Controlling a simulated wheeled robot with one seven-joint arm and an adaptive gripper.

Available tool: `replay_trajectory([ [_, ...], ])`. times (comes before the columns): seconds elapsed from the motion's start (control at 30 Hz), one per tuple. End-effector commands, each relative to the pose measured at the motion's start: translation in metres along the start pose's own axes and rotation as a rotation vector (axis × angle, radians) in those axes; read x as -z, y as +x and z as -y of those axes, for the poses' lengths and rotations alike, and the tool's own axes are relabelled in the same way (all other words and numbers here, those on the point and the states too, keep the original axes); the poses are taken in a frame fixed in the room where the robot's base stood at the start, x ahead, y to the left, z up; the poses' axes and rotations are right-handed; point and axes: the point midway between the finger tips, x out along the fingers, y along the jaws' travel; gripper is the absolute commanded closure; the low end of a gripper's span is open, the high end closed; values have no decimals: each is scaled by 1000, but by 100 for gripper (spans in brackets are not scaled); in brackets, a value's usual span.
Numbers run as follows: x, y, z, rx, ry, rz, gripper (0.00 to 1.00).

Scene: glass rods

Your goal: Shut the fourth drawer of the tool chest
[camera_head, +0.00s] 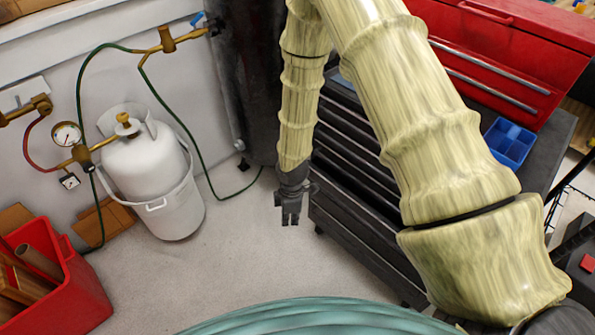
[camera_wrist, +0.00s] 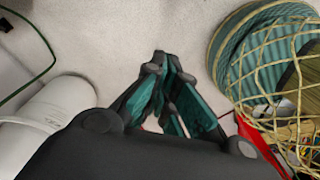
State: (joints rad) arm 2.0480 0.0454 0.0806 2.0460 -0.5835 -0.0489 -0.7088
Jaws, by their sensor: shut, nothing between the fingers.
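The dark grey tool chest (camera_head: 362,160) stands right of the middle in the head view, partly hidden behind my arm. Its drawer fronts are stacked in rows. A lower drawer (camera_head: 352,243) juts out toward the floor side, past the fronts above it. I cannot count the rows surely enough to say which it is. My gripper (camera_head: 290,218) is shut and empty, pointing down just left of the chest's front and apart from the drawer as far as I can see. In the wrist view my gripper (camera_wrist: 162,62) has its fingertips together over bare floor; no drawer is recognisable there.
A white gas cylinder (camera_head: 150,185) with a green hose stands at the left; it also shows in the wrist view (camera_wrist: 50,115). A red bin (camera_head: 70,290) is at bottom left. A red toolbox (camera_head: 500,60) and blue tray (camera_head: 510,143) top the chest. Floor between is clear.

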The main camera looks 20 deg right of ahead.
Motion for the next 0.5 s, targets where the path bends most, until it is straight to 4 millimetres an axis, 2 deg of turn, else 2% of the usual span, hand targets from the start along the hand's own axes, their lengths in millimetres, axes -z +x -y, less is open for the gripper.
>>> replay_trajectory([
  [0.03, 6, -11, -33, -29, -116, 29, 100],
  [0.1, 9, -33, -70, -56, -279, 88, 100],
  [0.2, 10, -64, -113, -87, -460, 173, 100],
  [0.33, 10, -96, -149, -109, -602, 259, 100],
  [0.4, 9, -106, -160, -115, -643, 288, 100],
  [0.5, 8, -110, -166, -117, -667, 305, 100],
])
